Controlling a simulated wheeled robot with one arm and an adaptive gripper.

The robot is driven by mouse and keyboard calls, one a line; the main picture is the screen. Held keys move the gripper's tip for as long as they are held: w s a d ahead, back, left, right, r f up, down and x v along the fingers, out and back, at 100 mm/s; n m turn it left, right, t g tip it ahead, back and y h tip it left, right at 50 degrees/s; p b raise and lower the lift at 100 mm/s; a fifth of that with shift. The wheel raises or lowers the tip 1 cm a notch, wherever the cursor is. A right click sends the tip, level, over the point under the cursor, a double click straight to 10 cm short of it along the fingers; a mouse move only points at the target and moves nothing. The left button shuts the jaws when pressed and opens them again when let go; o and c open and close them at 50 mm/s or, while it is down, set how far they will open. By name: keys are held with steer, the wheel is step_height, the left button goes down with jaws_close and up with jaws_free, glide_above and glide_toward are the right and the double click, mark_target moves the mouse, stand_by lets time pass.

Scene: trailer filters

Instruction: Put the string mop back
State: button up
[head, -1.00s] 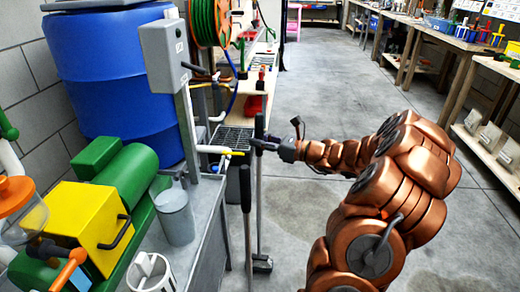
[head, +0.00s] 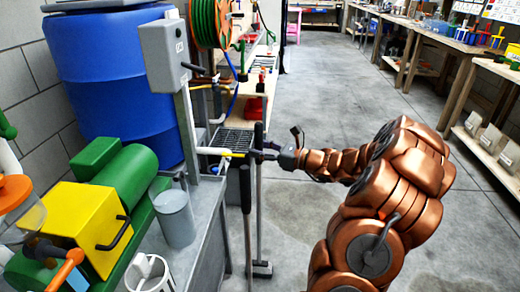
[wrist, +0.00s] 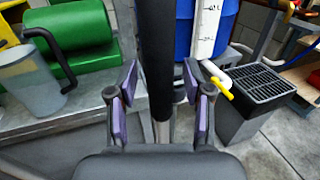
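My gripper (head: 260,155) is at the upper part of a tall upright pole, which I take to be the string mop (head: 259,205). The pole has a black grip, a grey shaft and a dark flat foot near the floor. No strings can be made out. In the wrist view, the black grip (wrist: 156,45) runs between the purple finger pads of my gripper (wrist: 160,82), close to both. A second black-handled pole (head: 247,190) hangs or stands just left, beside the bench.
A grey bench (head: 212,235) on the left holds a green and yellow machine (head: 85,222) and a grey cup (head: 175,218). A dark grated box (wrist: 262,88) and a yellow-tipped pipe (head: 225,152) are close to the gripper. Open concrete floor (head: 325,85) lies behind and right.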

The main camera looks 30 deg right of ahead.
steer(key=shift+s+d+r, duration=0.1)
steer(key=shift+s+r, duration=0.05)
steer(key=p+v, duration=0.2)
steer(key=v, duration=0.9)
steer(key=shift+s+d, duration=0.2)
steer(key=shift+s, duration=0.1)
stand_by(0.5)
